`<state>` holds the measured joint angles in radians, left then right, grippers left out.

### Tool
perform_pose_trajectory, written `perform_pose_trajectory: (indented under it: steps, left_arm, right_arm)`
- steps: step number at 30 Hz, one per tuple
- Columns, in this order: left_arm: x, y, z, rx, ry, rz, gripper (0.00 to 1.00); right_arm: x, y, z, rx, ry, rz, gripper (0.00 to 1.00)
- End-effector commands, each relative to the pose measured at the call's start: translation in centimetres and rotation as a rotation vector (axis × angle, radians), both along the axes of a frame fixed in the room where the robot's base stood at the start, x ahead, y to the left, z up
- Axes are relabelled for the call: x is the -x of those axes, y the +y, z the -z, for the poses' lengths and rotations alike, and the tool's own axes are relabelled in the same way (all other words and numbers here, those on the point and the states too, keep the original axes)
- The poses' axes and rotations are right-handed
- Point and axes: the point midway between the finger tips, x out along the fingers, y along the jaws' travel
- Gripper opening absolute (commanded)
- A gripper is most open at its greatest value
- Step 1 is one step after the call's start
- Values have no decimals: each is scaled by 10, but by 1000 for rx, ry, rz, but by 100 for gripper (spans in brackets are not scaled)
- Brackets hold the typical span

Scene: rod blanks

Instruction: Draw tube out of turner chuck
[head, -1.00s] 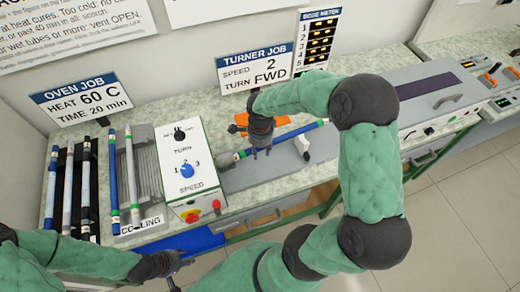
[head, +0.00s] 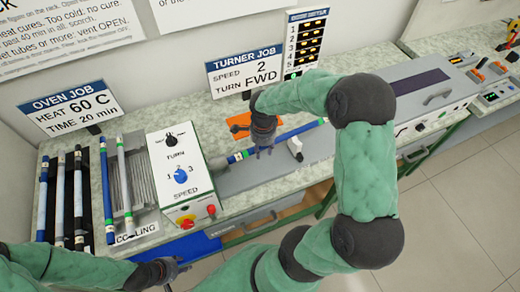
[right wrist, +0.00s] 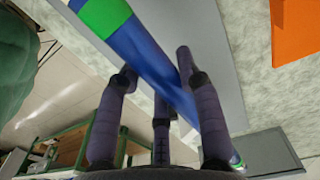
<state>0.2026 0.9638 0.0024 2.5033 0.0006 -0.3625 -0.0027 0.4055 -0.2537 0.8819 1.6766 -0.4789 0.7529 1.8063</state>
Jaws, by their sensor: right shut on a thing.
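The blue tube with green and white bands (head: 305,128) lies slanted over the turner's grey bed. Its left end is at the chuck (head: 219,163) on the turner's white control box (head: 181,178); I cannot tell whether its tip is still inside. My right gripper (head: 264,147) is shut on the tube, right of the chuck. In the right wrist view the tube (right wrist: 150,58) runs between the fingers (right wrist: 158,82). My left gripper (head: 178,268) is low in front of the bench, apart from everything; its fingers are too small to read.
A small white support (head: 295,147) stands under the tube's right part. An orange piece (head: 238,122) lies behind the tube. The cooling rack (head: 148,213) holds tubes at left, beside a black rack of tubes (head: 47,236). Job signs stand at the back.

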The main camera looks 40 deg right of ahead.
Motion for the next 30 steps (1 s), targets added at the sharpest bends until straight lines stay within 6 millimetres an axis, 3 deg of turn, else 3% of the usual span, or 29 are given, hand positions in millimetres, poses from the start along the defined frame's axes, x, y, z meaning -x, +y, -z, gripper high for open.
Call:
perform_pose_trajectory:
  steps: [6, 8, 30]
  left_arm:
    - [0, 0, 0, 0, 0, 0, 40]
    - [0, 0, 0, 0, 0, 0, 40]
    - [0, 0, 1, 0, 0, 0, 40]
  right_arm:
    - [2, -8, -1, 0, -1, 2, 17]
    - [3, -10, -1, 0, -1, 2, 13]
    - [8, -26, -1, 0, 0, 1, 13]
